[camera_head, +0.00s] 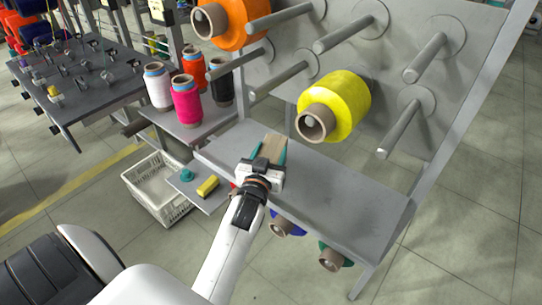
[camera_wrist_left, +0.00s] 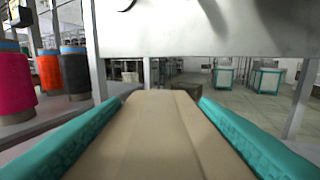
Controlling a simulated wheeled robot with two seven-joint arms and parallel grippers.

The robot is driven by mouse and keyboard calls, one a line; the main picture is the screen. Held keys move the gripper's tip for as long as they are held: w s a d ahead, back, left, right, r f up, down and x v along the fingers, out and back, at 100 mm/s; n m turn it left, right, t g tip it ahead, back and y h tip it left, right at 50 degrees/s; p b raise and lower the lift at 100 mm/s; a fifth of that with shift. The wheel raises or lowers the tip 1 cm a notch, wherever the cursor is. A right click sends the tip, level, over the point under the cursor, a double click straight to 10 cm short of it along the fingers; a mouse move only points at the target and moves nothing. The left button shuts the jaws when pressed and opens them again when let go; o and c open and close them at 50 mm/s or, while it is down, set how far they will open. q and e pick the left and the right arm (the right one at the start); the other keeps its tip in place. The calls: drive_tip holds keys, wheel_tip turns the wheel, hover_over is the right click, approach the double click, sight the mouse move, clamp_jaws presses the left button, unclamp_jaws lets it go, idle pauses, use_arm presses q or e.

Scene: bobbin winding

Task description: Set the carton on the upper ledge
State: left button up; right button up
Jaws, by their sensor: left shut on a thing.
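The carton (camera_head: 272,147) is a small tan box. My left gripper (camera_head: 269,155) is shut on it, with a teal finger along each side. In the head view the carton shows over the left part of the grey upper ledge (camera_head: 330,195); whether it touches the ledge I cannot tell. In the left wrist view the carton (camera_wrist_left: 160,135) fills the lower middle between the two teal fingers (camera_wrist_left: 160,115). Its near end is cut off by the frame. My right gripper is not in view.
A grey panel with pegs stands behind the ledge, holding a yellow spool (camera_head: 345,100) and an orange spool (camera_head: 243,22). Several thread cones, one pink (camera_head: 186,103), stand on a shelf at left. A yellow block (camera_head: 208,187) lies on a lower shelf. The ledge's right part is bare.

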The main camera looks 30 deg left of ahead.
use_arm(q)
wheel_tip(320, 180, up, 10)
drive_tip(key=shift+f+p, duration=0.1)
drive_tip(key=shift+p, duration=0.55)
drive_tip(key=s+d+f+m+h+p, duration=0.1)
drive_tip(key=s+d+f+h, duration=0.1)
drive_tip(key=s+d, duration=0.4)
drive_tip(key=s+d+f+m+h+p, duration=0.1)
drive_tip(key=s+d+f+m+h, duration=0.1)
drive_tip(key=s+d, duration=0.5)
drive_tip(key=shift+s+d+f+m+t+h, duration=0.2)
drive_tip(key=shift+s+f+m+t+h, duration=0.15)
drive_tip(key=shift+s+f+h, duration=0.4)
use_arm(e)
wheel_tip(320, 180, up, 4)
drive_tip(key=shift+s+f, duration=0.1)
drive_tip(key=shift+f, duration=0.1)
use_arm(q)
drive_tip(key=shift+s+r, duration=0.1)
drive_tip(key=shift+s, duration=0.05)
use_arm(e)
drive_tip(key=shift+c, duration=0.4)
